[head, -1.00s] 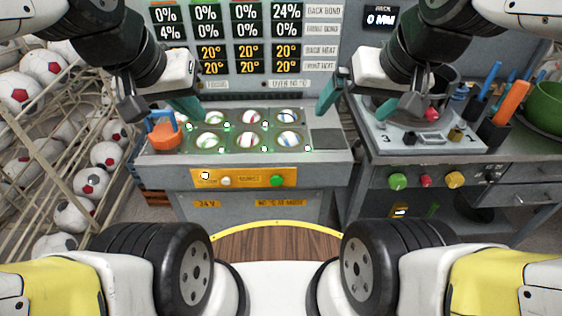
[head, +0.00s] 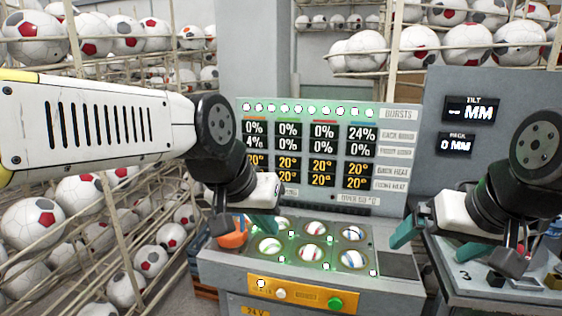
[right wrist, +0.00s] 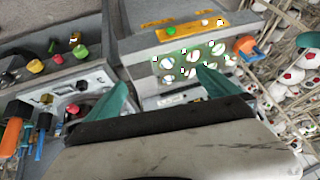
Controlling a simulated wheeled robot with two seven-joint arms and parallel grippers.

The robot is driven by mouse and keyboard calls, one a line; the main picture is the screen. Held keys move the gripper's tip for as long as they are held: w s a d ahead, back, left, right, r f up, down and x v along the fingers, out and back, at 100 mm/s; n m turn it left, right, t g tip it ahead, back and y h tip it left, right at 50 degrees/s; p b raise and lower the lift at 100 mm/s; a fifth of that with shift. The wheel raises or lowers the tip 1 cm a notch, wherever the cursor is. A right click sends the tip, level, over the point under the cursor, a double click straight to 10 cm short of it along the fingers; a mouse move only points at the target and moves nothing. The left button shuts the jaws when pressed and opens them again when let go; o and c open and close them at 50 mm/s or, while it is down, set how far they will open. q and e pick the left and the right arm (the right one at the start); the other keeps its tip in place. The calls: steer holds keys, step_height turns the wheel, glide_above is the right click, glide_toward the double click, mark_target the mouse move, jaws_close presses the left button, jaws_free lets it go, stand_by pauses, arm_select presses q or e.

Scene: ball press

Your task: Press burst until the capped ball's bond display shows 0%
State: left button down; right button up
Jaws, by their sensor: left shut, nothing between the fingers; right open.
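The grey press has a tray with striped balls in round seats (head: 312,255). An orange cap (head: 232,234) with a blue handle sits at the tray's left end, partly behind my left gripper; the ball under it is hidden. My left gripper (head: 264,224) is shut and empty, above the tray's left part. The yellow panel (head: 262,292) on the press front carries a green button (head: 335,304) beside the burst label and a white button (head: 282,294). The display (head: 316,148) reads 4% front bond in the left column and 24% back bond in the right. My right gripper (right wrist: 165,95) is open and empty.
A side bench (head: 500,285) with knobs and tools stands at the right. Its panel (head: 468,112) shows a reck reading of 0 MM. Racks of red-and-white balls (head: 35,222) stand at the left and behind. A row of white lights tops the display.

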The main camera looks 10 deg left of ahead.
stand_by(0.7)
jaws_close()
stand_by(1.5)
